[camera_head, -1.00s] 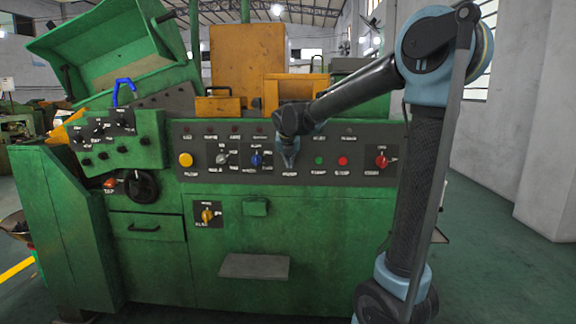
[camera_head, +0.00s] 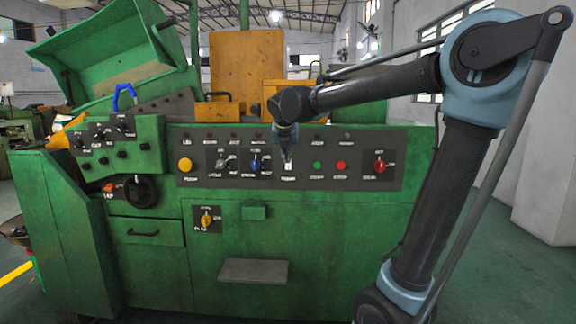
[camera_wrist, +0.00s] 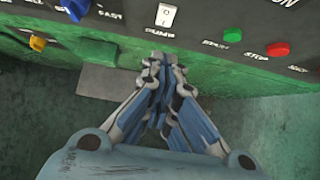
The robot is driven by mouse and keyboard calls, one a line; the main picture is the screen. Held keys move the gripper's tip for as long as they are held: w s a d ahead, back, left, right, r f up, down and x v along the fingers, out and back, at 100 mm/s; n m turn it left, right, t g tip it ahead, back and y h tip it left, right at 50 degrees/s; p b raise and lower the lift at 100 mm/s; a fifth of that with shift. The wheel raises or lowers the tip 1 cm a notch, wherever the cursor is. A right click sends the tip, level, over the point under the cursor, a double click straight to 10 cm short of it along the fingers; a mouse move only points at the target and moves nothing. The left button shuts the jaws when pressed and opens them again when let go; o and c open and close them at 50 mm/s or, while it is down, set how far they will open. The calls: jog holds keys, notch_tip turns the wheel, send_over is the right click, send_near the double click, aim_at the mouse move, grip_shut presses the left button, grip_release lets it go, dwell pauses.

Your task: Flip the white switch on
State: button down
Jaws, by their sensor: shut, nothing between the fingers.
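The white switch (camera_wrist: 166,15) is a small white rocker on the dark control panel, above a label, at the top of the wrist view. In the head view the white switch (camera_head: 288,168) shows just below my gripper (camera_head: 287,155). In the wrist view my gripper (camera_wrist: 165,60) has its fingertips together with nothing between them. The fingertips appear below the switch in that picture. I cannot tell whether they touch the panel. Which way the rocker is tilted is too small to tell.
A green button (camera_wrist: 232,35) and a red button (camera_wrist: 278,49) are right of the switch. A blue knob (camera_wrist: 75,8) and a yellow knob (camera_wrist: 38,43) are to its left. A grey plate (camera_head: 254,270) juts out low on the green machine (camera_head: 330,240).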

aim_at(288, 168)
jog(key=shift+v, duration=1.3)
jog(key=shift+f, duration=0.1)
jog(key=shift+s+f, duration=0.2)
jog(key=shift+f, duration=0.35)
jog(key=x, duration=0.4)
jog(key=w+x, duration=0.1)
jog(key=x, duration=0.3)
jog(key=r+x, duration=0.1)
jog(key=x, duration=0.3)
jog(key=shift+w, duration=0.2)
jog(key=shift+w+a, duration=0.1)
jog(key=shift+w, duration=0.4)
